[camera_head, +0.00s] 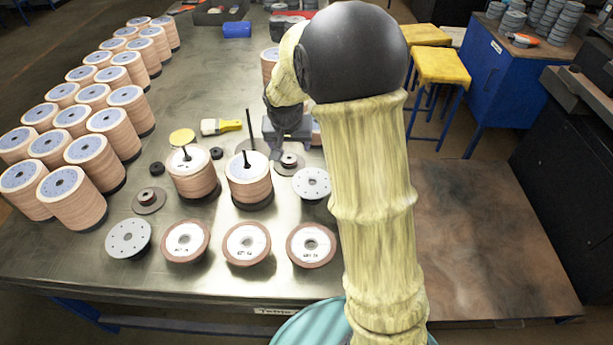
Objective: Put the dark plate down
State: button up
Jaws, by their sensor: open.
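A dark round plate (286,170) with a raised hub lies flat on the metal table, right of the two rod-centred disc stacks. My gripper (277,156) is open, pointing down at this plate's left edge. Its fingertips are small here, and I cannot tell whether they touch the plate. A similar dark plate with a hub (148,201) lies on the table at the left. My arm in its yellowish cover hides the table to the right of the gripper.
Two disc stacks with rods (192,178) (249,186) stand close to the left. A grey disc (312,183) lies just in front of the plate. Several flap discs (246,244) line the front. Tall stacks (73,197) fill the left. A yellow brush (221,126) lies behind.

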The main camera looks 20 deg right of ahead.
jog(key=s+n, duration=0.1)
jog(key=s, duration=0.6)
jog(key=s+d+n, duration=0.1)
jog(key=s, duration=0.6)
jog(key=s+n+g+y, duration=0.1)
jog(key=s, duration=0.6)
jog(key=shift+s+d+f, duration=0.2)
jog(key=shift+s+f, duration=0.25)
jog(key=shift+s, duration=0.25)
